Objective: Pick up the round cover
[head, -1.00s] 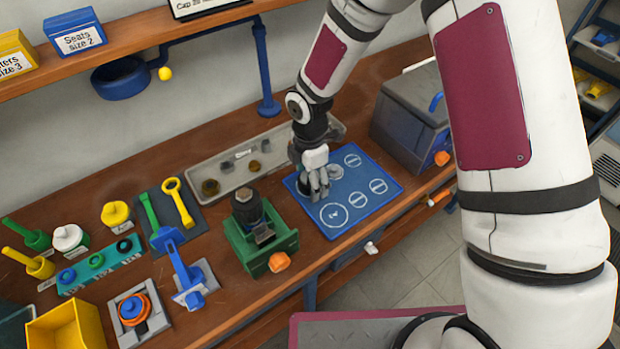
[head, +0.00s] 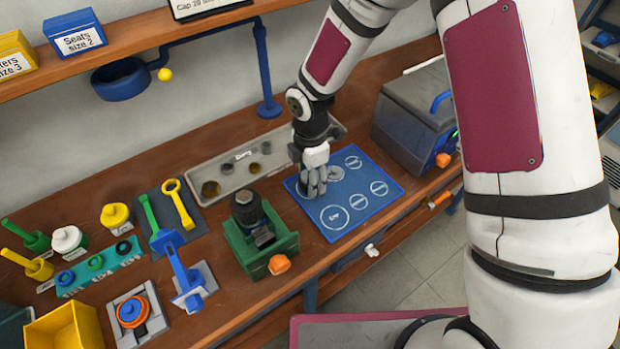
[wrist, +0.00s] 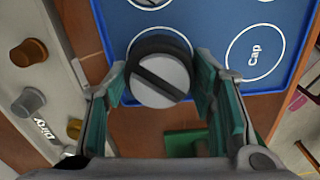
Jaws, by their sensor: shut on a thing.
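The round cover (wrist: 160,78) is a pale grey disc with a dark bar across its face and a dark rim. It sits between the two fingers of my gripper (wrist: 161,88) in the wrist view, with a finger against each side. In the head view my gripper (head: 312,190) points down over the left part of the blue mat (head: 312,213), and its fingers hide the cover. From these views I cannot tell whether the cover touches the mat.
The mat has several white outlined circles, one marked "Cap" (head: 335,217). A grey tray (head: 205,173) with small parts lies behind it. A green fixture (head: 250,256) stands to the left and a grey box (head: 405,115) to the right.

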